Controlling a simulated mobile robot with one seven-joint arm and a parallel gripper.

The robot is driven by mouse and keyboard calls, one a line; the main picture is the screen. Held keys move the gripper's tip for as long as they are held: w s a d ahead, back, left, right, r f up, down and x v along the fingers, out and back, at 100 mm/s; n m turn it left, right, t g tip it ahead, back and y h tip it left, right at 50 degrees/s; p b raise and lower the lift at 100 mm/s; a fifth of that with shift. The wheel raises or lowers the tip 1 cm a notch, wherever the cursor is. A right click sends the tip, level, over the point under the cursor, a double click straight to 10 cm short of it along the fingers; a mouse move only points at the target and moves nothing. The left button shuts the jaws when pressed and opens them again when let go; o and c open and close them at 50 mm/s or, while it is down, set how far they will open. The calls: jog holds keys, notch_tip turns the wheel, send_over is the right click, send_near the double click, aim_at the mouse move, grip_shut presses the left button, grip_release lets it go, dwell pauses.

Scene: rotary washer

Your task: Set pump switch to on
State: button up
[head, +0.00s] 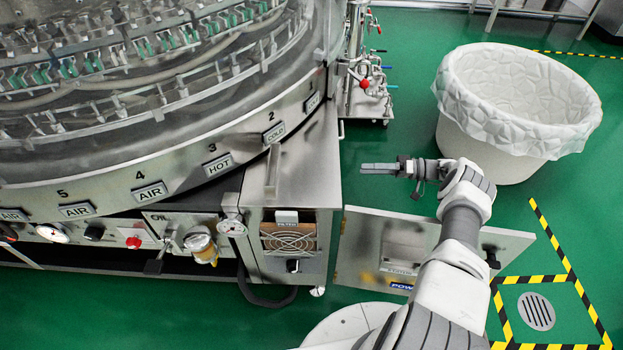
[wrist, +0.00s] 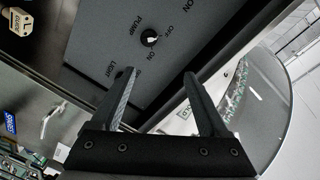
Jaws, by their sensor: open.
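The pump switch (wrist: 150,37) is a small round black knob with a light mark, on a dark grey panel (wrist: 105,52) in the wrist view. The word PUMP is printed beside it, with OFF and ON lettering around it. I cannot tell for sure which position it points to. My gripper (wrist: 160,72) is open and empty, its two dark fingers spread below the knob and apart from it. The left finger covers part of the panel near the LIGHT lettering. In the head view my gripper (head: 366,167) points left toward the steel cabinet; the switch is not visible there.
The round washer (head: 160,150) with numbered station labels fills the left. A steel cabinet (head: 305,165) has an open door (head: 350,245) below my arm. A white lined bin (head: 490,150) stands right of my gripper. Green floor is free between cabinet and bin.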

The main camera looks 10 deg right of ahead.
notch_tip(320, 180, down, 4)
jog(key=s+t, duration=0.1)
jog(key=r+x, duration=0.1)
jog(key=x, duration=1.6)
jog(key=shift+f+y+b, duration=0.15)
jog(key=shift+y+b, duration=0.15)
jog(key=shift+b, duration=0.05)
jog(key=shift+d, duration=0.1)
grip_shut()
